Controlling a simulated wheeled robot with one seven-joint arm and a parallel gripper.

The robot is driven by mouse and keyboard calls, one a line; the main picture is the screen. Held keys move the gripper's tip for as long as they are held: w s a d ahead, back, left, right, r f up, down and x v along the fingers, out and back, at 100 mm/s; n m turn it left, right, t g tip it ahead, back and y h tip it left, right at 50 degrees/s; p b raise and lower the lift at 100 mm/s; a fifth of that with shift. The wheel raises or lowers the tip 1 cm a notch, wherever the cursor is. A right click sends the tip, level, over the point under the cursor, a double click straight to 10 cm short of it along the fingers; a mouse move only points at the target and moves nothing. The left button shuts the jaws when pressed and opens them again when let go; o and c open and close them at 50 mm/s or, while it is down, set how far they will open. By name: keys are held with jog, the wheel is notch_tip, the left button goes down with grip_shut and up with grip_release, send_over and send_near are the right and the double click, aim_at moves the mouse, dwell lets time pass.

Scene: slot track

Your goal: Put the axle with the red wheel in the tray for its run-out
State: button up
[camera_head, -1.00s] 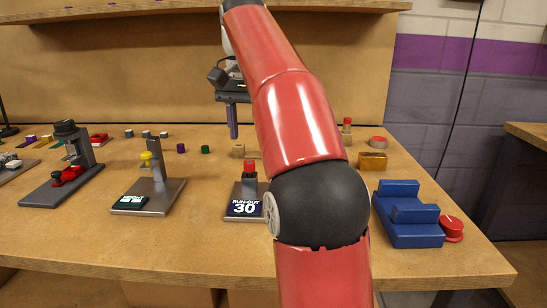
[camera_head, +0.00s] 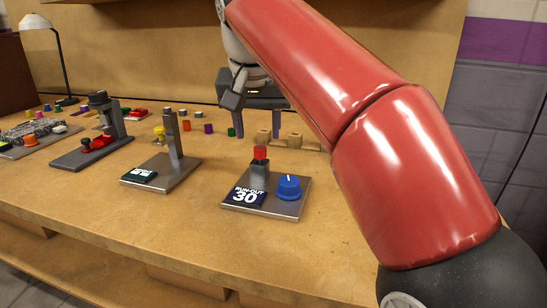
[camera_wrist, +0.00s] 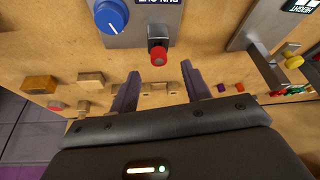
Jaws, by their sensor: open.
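My gripper (camera_head: 257,124) is open and empty in the head view, its two dark fingers pointing down above the bench. Its fingers also show in the wrist view (camera_wrist: 161,74), apart, with nothing between them. The run-out station (camera_head: 262,209) stands in front of my gripper, with a "RUN-OUT 30" sign, a red-topped grey post (camera_head: 260,165) and a blue knob (camera_head: 288,187). The red-topped post also shows in the wrist view (camera_wrist: 158,55), just beyond the fingertips. I cannot pick out the axle with the red wheel or the tray with certainty.
Small wooden blocks (camera_head: 295,139) stand behind the run-out station. A station with a yellow-topped piece (camera_head: 159,133) and a dark gauge stand (camera_head: 101,128) are to the left. My red arm covers the bench's right side. Bare wood lies along the front.

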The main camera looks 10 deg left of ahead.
aim_at(260, 148)
jog(key=b+x, duration=0.1)
jog(key=x, duration=0.4)
jog(key=shift+s+d+f+b, duration=0.1)
jog(key=shift+f+b, duration=0.25)
grip_shut()
jog(key=shift+r, duration=0.1)
